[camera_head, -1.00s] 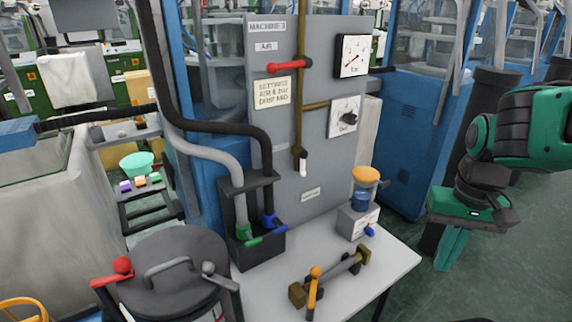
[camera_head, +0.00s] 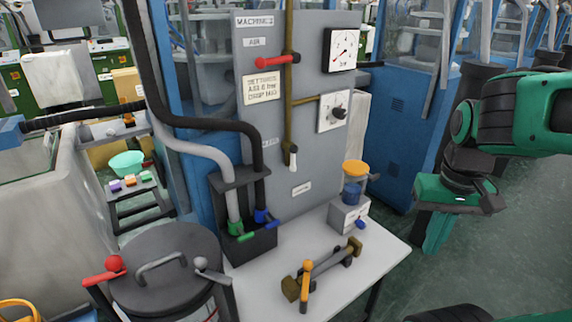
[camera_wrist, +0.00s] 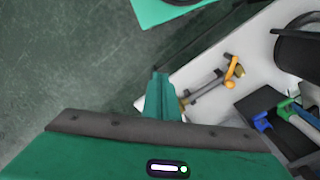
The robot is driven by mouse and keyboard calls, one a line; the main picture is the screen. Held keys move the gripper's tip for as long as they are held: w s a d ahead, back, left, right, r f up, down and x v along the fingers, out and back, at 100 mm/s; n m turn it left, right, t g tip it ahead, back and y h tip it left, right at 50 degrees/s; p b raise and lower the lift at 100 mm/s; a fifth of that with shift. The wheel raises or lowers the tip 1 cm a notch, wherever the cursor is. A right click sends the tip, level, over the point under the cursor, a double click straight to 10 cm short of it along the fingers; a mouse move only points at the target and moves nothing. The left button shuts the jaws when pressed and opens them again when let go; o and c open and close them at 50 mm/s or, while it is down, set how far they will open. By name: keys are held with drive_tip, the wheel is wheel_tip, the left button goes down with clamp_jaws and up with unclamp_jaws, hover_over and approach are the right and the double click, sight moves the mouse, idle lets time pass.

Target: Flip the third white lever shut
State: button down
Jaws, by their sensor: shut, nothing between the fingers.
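A small white-tipped lever (camera_head: 293,160) hangs down at the lower end of a brown pipe on the grey panel (camera_head: 306,150). It is the only lever on the panel that looks white. A grey-knobbed lever (camera_head: 202,264) sits at the right side of a round lidded vessel. My gripper (camera_head: 437,236) is at the right, green, pointing down, beyond the table's right edge and well apart from the levers. In the wrist view its fingers (camera_wrist: 160,92) are together with nothing between them. The white lever does not show in the wrist view.
The white table (camera_head: 340,290) holds a brass pipe with an orange lever (camera_head: 307,280), a jar with an orange lid (camera_head: 355,180) and a black box (camera_head: 250,245) with green and blue levers. A red lever (camera_head: 280,60) is higher on the panel. Floor right of the table is clear.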

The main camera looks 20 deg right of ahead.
drive_tip(key=w+a+r+n+h, duration=0.1)
drive_tip(key=w+n, duration=0.1)
drive_tip(key=w, duration=0.6)
drive_tip(key=n+t+h, duration=0.1)
drive_tip(key=n+t, duration=0.6)
drive_tip(key=n, duration=0.2)
approach(293, 159)
drive_tip(key=s+a, duration=0.3)
drive_tip(key=a, duration=0.3)
drive_tip(key=shift+s+a+r, duration=0.1)
drive_tip(key=shift+s+r, duration=0.05)
drive_tip(key=shift+s, duration=0.1)
drive_tip(key=w+d+f, duration=0.6)
drive_tip(key=w+f, duration=0.1)
drive_tip(key=f, duration=0.1)
drive_tip(key=shift+w, duration=0.25)
